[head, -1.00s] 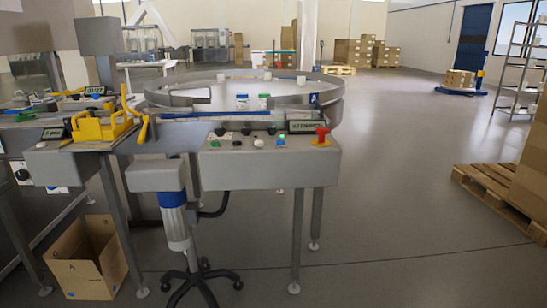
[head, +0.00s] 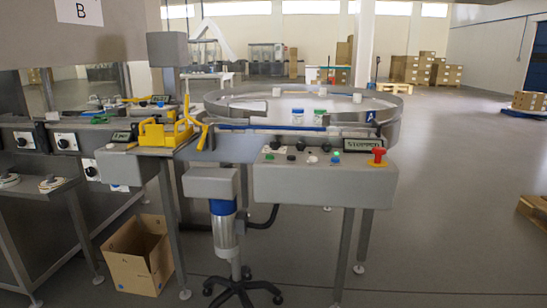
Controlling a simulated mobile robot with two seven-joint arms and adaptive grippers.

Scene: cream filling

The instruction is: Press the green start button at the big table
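The big round table (head: 388,128) stands ahead of me, with a grey control panel (head: 325,183) on its front side. A small bright green spot (head: 337,154) shows near the panel's right part, just above a blue button (head: 335,161). A darker green button (head: 269,156) is at the panel's left end. At this size I cannot tell which green one is the start button. The display (head: 364,145) reads "STOPPED". A red mushroom button (head: 378,156) on a yellow base is at the right end. Neither of my grippers is in view.
A grey machine with knobs (head: 66,142) fills the left side, with a yellow bracket (head: 160,133) beside the table. A cardboard box (head: 138,262) and a wheeled stand (head: 240,285) are on the floor. The floor in front and right is clear.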

